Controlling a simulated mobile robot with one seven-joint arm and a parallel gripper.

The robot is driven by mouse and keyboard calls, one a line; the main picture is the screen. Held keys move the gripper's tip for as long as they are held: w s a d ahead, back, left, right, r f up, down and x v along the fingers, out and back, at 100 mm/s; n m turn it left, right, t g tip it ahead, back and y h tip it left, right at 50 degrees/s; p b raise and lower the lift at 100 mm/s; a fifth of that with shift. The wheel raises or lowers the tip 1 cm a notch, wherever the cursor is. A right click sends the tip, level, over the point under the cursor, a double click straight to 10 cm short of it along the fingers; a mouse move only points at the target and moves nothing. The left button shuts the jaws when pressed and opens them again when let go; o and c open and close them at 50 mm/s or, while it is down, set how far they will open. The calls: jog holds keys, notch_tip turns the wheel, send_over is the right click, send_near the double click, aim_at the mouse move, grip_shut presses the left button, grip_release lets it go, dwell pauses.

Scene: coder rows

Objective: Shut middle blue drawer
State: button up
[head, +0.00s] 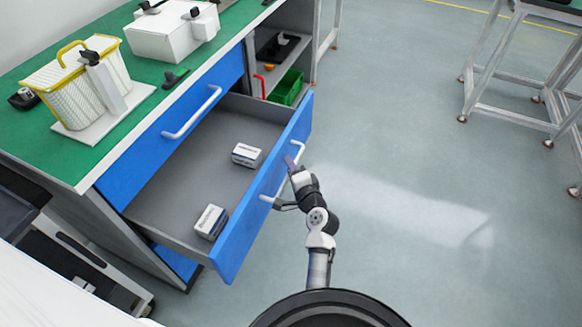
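The middle blue drawer (232,243) is pulled far out of the workbench, with its grey inside showing. Two small white boxes lie in it, one (247,155) toward the far end and one (211,222) toward the near end. Its white bar handle (284,172) is on the outer face. My gripper (284,182) is at the handle, in front of the drawer face. The fingers are small and partly hidden; I cannot tell whether they touch or grip the handle. The blue drawer above (178,122) is shut.
The green bench top (35,142) bears a yellow-edged basket (62,89) and a white box (163,37). An open shelf right of the drawers holds a green bin (287,87). Floor right of the drawer is clear up to a metal frame table (511,116).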

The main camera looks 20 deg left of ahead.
grip_shut()
